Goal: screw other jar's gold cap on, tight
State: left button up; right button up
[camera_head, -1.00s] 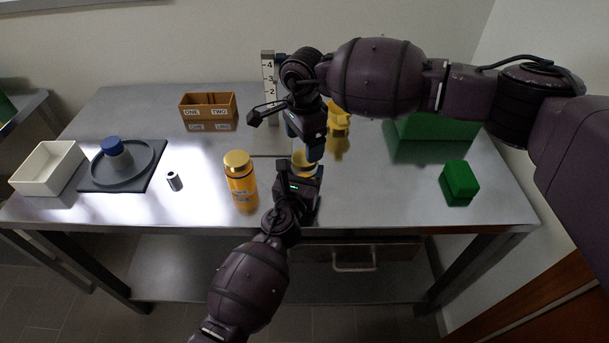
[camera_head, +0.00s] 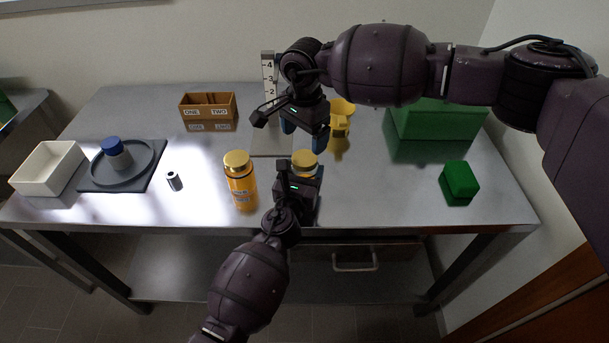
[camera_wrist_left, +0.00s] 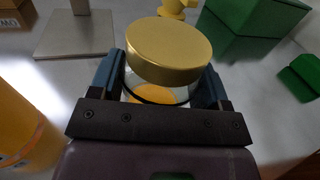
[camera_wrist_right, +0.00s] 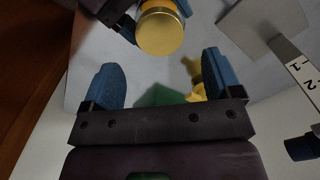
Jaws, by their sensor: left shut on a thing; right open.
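The jar held by my left gripper (camera_wrist_left: 160,92) has clear glass walls and orange contents (camera_wrist_left: 150,101). Its gold cap (camera_wrist_left: 172,48) sits on top; in the head view the cap (camera_head: 304,160) shows just above the gripper. My left gripper is shut around the jar below the cap. I cannot tell how tight the cap is. A second jar (camera_head: 241,190), orange with a label and a gold cap (camera_head: 236,159), stands to the left on the table. My right gripper (camera_head: 304,142) is open and empty, above and behind the held jar. In the right wrist view the gold cap (camera_wrist_right: 160,32) lies beyond its fingers.
A yellow object (camera_head: 340,118), a large green box (camera_head: 436,120) and a small green box (camera_head: 460,182) stand to the right. A numbered post (camera_head: 268,75) and a brown labelled box (camera_head: 208,112) are behind.

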aim_at(304, 158)
jog(key=shift+f, duration=3.15)
jog(key=shift+c, duration=0.4)
jog(key=c, duration=0.8)
jog(key=shift+m, duration=1.7)
jog(key=shift+c, duration=0.3)
jog(key=o, duration=1)
jog(key=shift+s, duration=0.1)
